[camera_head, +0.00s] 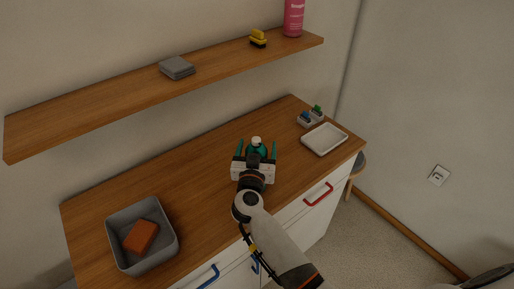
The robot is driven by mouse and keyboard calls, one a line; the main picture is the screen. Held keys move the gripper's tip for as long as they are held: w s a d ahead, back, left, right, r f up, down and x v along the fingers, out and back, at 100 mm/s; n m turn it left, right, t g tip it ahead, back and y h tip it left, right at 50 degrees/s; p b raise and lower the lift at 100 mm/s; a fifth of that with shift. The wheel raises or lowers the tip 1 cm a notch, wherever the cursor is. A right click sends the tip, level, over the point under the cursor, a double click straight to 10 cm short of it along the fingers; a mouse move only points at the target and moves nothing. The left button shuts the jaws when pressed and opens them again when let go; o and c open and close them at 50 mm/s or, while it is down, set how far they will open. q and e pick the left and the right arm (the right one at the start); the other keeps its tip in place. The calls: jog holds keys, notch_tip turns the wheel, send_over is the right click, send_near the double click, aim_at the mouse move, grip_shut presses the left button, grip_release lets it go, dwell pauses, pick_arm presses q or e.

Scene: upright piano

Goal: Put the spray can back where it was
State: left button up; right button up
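A pink can (293,18) with white lettering stands upright at the right end of the wall shelf; its top is cut off by the frame edge. A teal bottle-like thing with a white cap (256,142) is on the wooden counter, between the teal fingers of my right gripper (256,150). The fingers are spread, one on each side, and gaps seem to show between them and it. Its lower part is hidden by the gripper. I cannot tell for certain which of the two is the spray can. My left gripper is not in view.
The wall shelf (110,110) also holds a grey box (177,68) and a yellow-and-black thing (258,38). On the counter (200,178) are a grey bin (172,245) with an orange-brown block (141,236), a white tray (324,139) and a small holder (310,118). The counter's middle left is clear.

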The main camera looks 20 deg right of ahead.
jog(key=shift+r, duration=0.15)
jog(key=v, duration=1.2)
jog(key=shift+b, duration=0.45)
jog(key=shift+r, duration=0.1)
